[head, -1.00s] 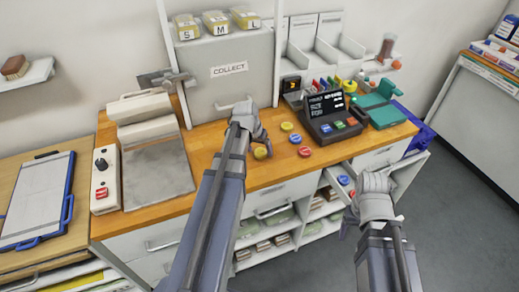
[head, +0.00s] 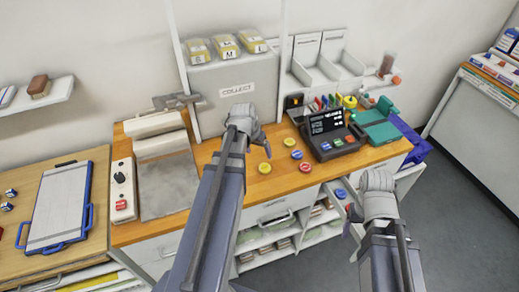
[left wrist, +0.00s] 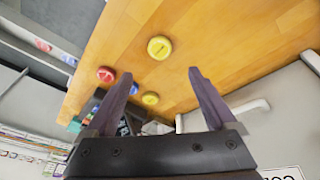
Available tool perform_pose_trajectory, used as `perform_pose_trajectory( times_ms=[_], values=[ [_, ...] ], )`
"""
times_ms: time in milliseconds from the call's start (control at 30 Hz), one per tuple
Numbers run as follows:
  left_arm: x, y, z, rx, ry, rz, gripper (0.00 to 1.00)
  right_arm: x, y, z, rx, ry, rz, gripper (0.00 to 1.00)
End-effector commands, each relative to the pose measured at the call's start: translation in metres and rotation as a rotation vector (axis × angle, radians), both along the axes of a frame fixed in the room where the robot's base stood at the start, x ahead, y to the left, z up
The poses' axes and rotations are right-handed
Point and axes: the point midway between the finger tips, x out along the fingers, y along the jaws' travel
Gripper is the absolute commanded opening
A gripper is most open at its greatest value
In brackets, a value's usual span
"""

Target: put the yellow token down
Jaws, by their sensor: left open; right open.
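A second yellow token (head: 289,141), a blue token (head: 297,155) and a red token (head: 305,167) lie in a row to the right. My right gripper (head: 352,213) is open by the open drawer, its fingers partly hard to see.
A dark terminal (head: 330,134) stands right of the tokens, with a teal device (head: 380,127) beyond it. The collect hatch (head: 237,92) rises behind the left gripper. A blue token (head: 341,193) shows in the open drawer.

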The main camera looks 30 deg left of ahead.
Motion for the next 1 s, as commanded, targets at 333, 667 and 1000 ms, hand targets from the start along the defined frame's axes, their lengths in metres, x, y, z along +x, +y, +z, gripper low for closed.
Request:
perform_pose_trajectory(
  times_ms=[333, 667, 1000],
  values=[
    [-0.001, -0.007, 0.0, 0.0, 0.006, -0.01, 0.9, 0.0, 0.0, 0.001, 0.0, 0.0, 0.0, 0.72],
    [-0.044, -0.158, -0.007, 0.055, 0.172, -0.224, 0.9, 0.0, 0.0, 0.001, 0.0, 0.0, 0.0, 0.72],
    [-0.118, -0.263, -0.008, 0.183, 0.309, -0.398, 0.9, 0.0, 0.0, 0.001, 0.0, 0.0, 0.0, 0.72]
  ],
)
